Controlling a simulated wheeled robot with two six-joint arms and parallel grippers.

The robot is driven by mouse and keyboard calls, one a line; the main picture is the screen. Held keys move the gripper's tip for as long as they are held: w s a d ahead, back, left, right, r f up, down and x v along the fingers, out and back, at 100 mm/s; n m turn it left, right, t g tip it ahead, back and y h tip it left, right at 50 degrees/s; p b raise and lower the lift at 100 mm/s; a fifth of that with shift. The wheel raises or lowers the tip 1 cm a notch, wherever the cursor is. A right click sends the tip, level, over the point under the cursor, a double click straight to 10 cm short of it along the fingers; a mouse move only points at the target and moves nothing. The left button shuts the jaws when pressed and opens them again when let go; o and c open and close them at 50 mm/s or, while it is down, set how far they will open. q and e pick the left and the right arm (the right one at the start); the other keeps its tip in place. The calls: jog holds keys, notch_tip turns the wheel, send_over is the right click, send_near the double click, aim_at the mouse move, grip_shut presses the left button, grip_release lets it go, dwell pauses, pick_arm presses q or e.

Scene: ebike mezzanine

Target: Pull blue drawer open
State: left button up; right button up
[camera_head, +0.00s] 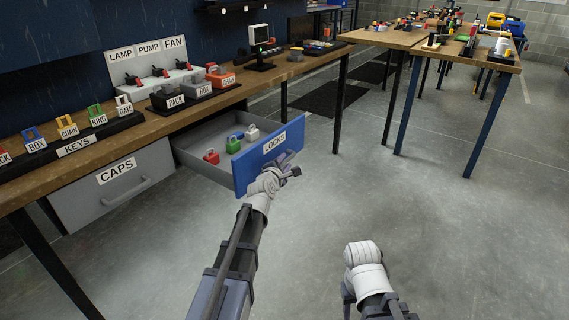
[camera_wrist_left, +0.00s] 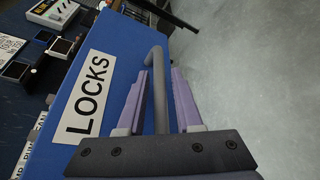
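The blue-fronted drawer (camera_head: 250,165), labelled LOCKS, stands pulled out from under the workbench. Its grey inside holds red, green, blue and white padlocks. The blue front (camera_wrist_left: 105,60) fills the left of the left wrist view. My left gripper (camera_head: 290,165) is at the drawer's front, its fingers on either side of the grey bar handle (camera_wrist_left: 158,85). Gaps show between the handle and the fingers (camera_wrist_left: 160,85), so it is open around the bar. My right arm is low in the head view; its wrist shows, but its fingers cannot be made out.
A shut grey CAPS drawer (camera_head: 115,185) is left of the open drawer. Another table (camera_head: 385,38) stands at the back right. The floor in front of the drawer is clear.

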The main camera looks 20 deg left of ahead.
pick_arm(q)
jog(key=shift+o, duration=0.8)
jog(key=shift+s, duration=0.1)
jog(key=p+v, duration=0.1)
jog(key=v, duration=0.6)
jog(key=shift+s+r+p, duration=0.1)
jog(key=shift+s+p, duration=0.2)
jog(key=shift+s, duration=0.05)
